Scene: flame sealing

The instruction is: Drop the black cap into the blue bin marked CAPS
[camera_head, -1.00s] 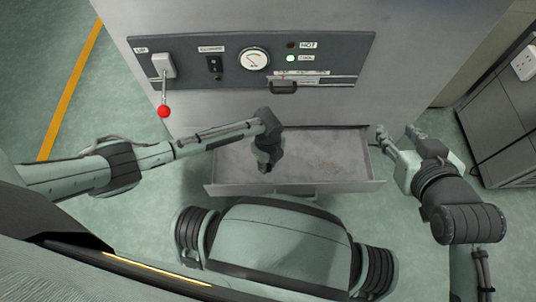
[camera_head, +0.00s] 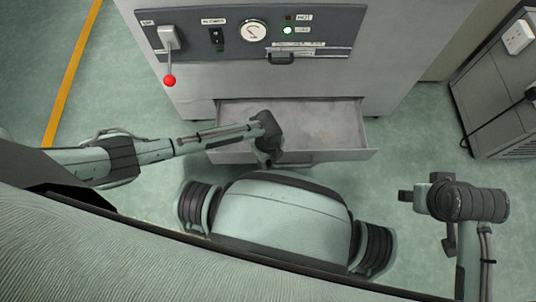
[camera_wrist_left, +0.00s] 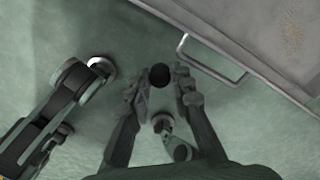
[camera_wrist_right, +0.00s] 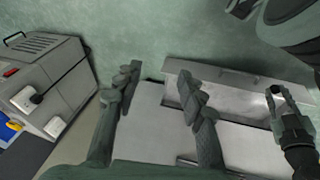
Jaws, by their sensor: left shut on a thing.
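The black cap (camera_wrist_left: 160,76) shows as a dark round piece between the fingertips of my left gripper (camera_wrist_left: 162,80) in the left wrist view. My left gripper is shut on it. In the head view my left gripper (camera_head: 268,160) is at the front edge of the open drawer (camera_head: 345,152), and the cap cannot be made out there. In the right wrist view the fingers of my right gripper (camera_wrist_right: 158,82) are spread with nothing between them. No blue bin marked CAPS can be identified; a small blue patch (camera_wrist_right: 6,131) is cut off at that view's left edge.
The grey furnace front (camera_head: 395,45) carries a panel (camera_head: 187,42) and a red-knobbed lever (camera_head: 169,81). The drawer juts out below, with a bar handle (camera_wrist_left: 238,78). A grey cabinet (camera_head: 497,85) with a plug and cable stands right. Green floor lies around.

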